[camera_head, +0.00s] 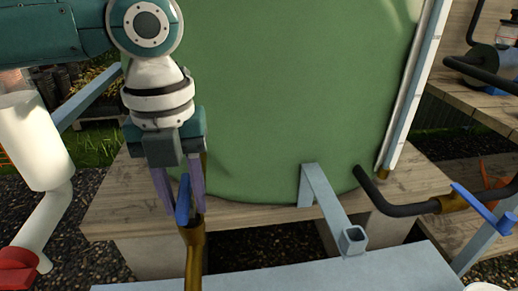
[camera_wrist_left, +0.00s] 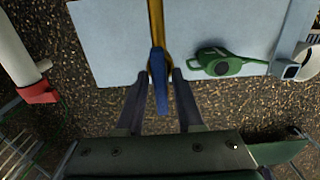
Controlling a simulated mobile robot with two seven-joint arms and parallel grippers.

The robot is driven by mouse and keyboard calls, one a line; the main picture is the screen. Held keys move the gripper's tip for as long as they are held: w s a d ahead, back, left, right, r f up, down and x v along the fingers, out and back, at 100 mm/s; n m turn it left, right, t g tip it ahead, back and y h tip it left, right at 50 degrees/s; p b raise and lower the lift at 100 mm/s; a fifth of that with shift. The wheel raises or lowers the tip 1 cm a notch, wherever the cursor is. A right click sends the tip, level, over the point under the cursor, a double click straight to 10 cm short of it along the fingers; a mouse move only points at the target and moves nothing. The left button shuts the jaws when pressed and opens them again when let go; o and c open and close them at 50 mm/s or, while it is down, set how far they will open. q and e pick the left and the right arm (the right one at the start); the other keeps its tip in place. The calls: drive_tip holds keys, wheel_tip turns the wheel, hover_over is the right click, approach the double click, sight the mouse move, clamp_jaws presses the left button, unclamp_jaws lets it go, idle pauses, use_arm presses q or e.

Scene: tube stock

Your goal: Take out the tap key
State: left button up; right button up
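A blue handle (camera_head: 183,200) sits on an upright brass tap (camera_head: 194,250) in front of the green tank. In the left wrist view, the blue handle (camera_wrist_left: 160,82) lies at the lower end of the brass piece (camera_wrist_left: 156,22). My left gripper (camera_head: 184,208) reaches down to the handle, with one finger on either side of it. In the left wrist view, my left gripper (camera_wrist_left: 159,78) shows its fingers apart, with the handle between them and a narrow gap on the left. Contact on the right cannot be told. My right gripper is not in view.
The green tank (camera_head: 270,90) stands on a wooden platform (camera_head: 110,200). A pale blue bench (camera_head: 390,272) is in front; a green object (camera_wrist_left: 228,62) lies on it. A white pipe with a red end (camera_head: 18,268) is left. Another blue lever (camera_head: 475,208) is right.

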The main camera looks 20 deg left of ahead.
use_arm(q)
clamp_jaws()
idle(0.4)
